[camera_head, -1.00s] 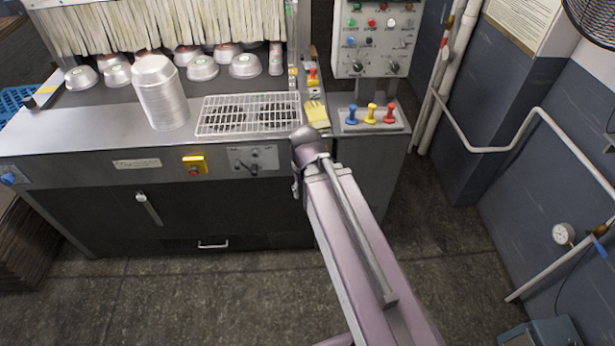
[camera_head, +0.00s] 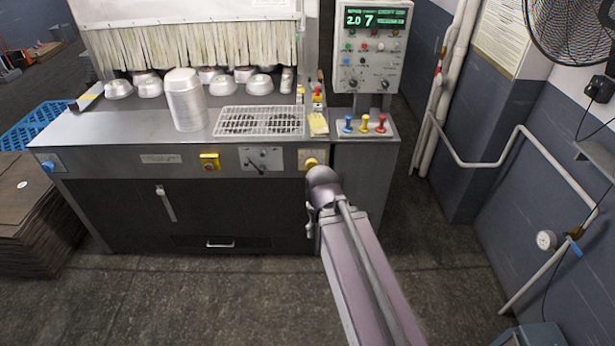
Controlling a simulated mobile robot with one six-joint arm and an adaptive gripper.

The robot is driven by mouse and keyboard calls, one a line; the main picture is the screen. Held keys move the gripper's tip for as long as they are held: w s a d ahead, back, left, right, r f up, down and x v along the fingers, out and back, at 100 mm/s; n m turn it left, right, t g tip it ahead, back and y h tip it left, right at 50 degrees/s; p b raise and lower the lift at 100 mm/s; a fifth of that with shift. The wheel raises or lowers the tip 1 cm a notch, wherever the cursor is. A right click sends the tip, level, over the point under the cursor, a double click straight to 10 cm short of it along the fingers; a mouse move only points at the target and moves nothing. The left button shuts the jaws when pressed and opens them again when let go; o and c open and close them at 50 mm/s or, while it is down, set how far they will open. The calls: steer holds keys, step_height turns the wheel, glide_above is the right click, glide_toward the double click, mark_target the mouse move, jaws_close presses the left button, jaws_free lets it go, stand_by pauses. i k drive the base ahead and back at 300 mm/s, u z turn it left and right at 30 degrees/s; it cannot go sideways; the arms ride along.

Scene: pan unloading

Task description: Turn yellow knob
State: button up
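A yellow knob (camera_head: 311,163) sits on a light plate on the machine's front face, just above the rounded end of my arm. A yellow-topped lever (camera_head: 365,123) stands between a blue one (camera_head: 348,124) and a red one (camera_head: 381,123) on the small side console. My arm reaches up from the bottom right to a rounded joint below the yellow knob. My gripper itself does not show, so its hold cannot be seen.
The machine top (camera_head: 120,130) carries a stack of metal pans (camera_head: 186,100), a wire rack (camera_head: 258,121) and several pans by a strip curtain. A control box with a green display (camera_head: 375,18) stands at the back. Pipes line the right wall; the floor in front is clear.

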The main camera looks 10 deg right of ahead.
mark_target(311, 163)
steer(key=k, duration=1.2)
steer(key=z, duration=0.8)
steer(key=i, duration=1.65)
steer(key=z, duration=0.05)
